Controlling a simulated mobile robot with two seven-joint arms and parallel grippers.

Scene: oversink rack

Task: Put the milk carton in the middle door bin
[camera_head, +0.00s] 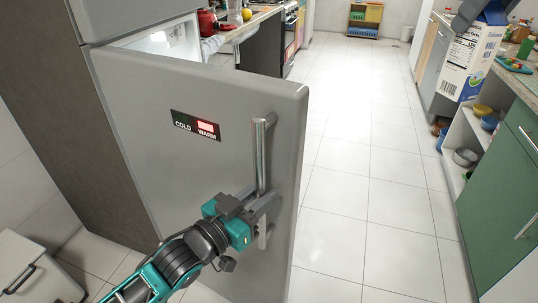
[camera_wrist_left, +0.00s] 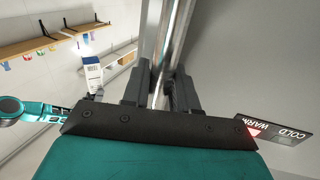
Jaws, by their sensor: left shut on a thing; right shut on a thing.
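The milk carton (camera_head: 470,55) is white and blue and hangs in the air at the upper right of the head view. My right gripper (camera_head: 467,14) is shut on its upper part, partly cut off by the picture's top edge. The carton also shows in the left wrist view (camera_wrist_left: 92,72), in front of my right arm. The grey fridge door (camera_head: 190,100) stands ajar, with a lit gap at its top left. My left gripper (camera_head: 264,202) is shut on the door's vertical metal handle (camera_head: 261,155). The handle runs between its fingers in the left wrist view (camera_wrist_left: 170,60). The door bins are hidden behind the door.
A green cabinet with a counter (camera_head: 505,180) stands at the right, with bowls (camera_head: 465,157) on open shelves. A white tiled floor (camera_head: 365,180) lies clear between door and cabinet. A red appliance (camera_head: 208,20) sits on the far left counter.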

